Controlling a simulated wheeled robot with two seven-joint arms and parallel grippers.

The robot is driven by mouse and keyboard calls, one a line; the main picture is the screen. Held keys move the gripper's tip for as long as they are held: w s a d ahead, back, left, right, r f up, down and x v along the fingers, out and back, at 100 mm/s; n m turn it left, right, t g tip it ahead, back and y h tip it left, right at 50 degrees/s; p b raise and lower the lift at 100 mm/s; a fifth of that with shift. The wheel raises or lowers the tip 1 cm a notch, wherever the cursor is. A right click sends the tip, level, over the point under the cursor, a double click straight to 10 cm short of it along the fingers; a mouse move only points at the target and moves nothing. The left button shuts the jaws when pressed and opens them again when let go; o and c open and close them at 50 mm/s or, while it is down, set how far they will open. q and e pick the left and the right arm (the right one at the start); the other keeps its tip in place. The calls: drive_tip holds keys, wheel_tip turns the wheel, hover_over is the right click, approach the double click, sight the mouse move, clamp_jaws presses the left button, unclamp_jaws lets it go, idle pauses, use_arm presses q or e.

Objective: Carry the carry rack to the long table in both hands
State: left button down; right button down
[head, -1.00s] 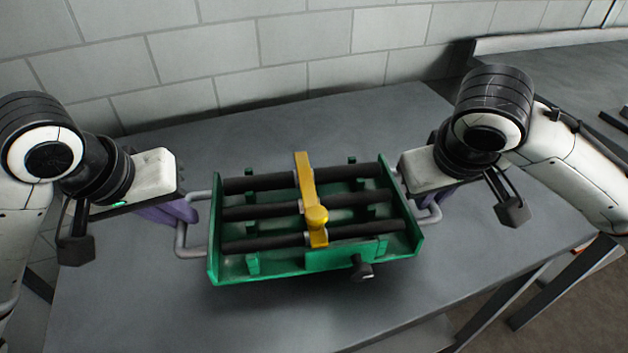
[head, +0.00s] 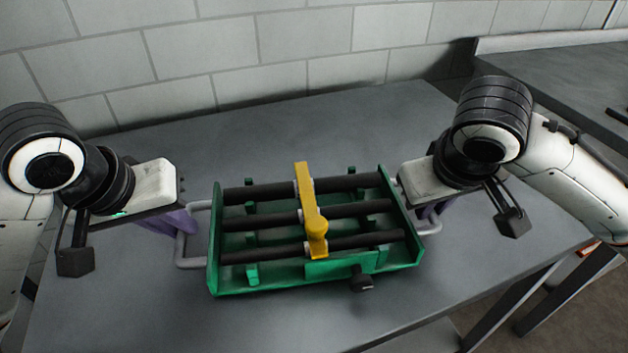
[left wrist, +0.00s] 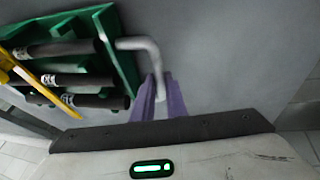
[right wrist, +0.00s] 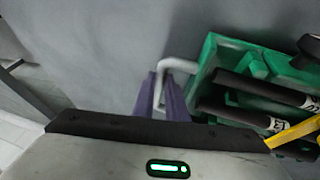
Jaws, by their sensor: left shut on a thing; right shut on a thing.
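The carry rack (head: 240,280) is a green tray with grey side handles, and it holds several black rods under a yellow bar (head: 308,200). It is in the middle of the head view, roughly level, over a grey table; I cannot tell for certain whether its underside is clear of the top. My left gripper (head: 184,222) has its purple fingers shut on the left grey handle (left wrist: 152,58). My right gripper (head: 432,212) is shut on the right grey handle (right wrist: 172,68). The fingertips are partly hidden by the wrists in the head view.
The grey table (head: 120,290) under the rack has bare top all around it. Another long grey table (head: 570,75) stands at the upper right, with a dark object on it. A block wall (head: 250,50) runs behind. A floor gap shows at the lower right.

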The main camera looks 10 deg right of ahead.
use_arm(q)
drive_tip(key=shift+f+b, duration=0.45)
drive_tip(key=shift+f, duration=0.05)
use_arm(e)
drive_tip(key=shift+f, duration=0.5)
use_arm(q)
drive_tip(key=c, duration=1.8)
unclamp_jaws()
drive_tip(key=shift+r, duration=0.1)
use_arm(e)
drive_tip(key=c, duration=1.8)
unclamp_jaws()
drive_tip(key=shift+r, duration=0.1)
use_arm(q)
drive_tip(key=shift+o, duration=0.2)
use_arm(e)
drive_tip(key=shift+o, duration=0.2)
drive_tip(key=shift+r, duration=0.1)
drive_tip(key=shift+s+a+r, duration=0.1)
drive_tip(key=shift+s+r, duration=0.15)
drive_tip(key=shift+r, duration=0.35)
use_arm(q)
drive_tip(key=v, duration=1.2)
use_arm(e)
drive_tip(key=v, duration=1)
drive_tip(key=shift+s+r, duration=0.2)
drive_tip(key=shift+s, duration=0.05)
drive_tip(key=shift+a, duration=0.1)
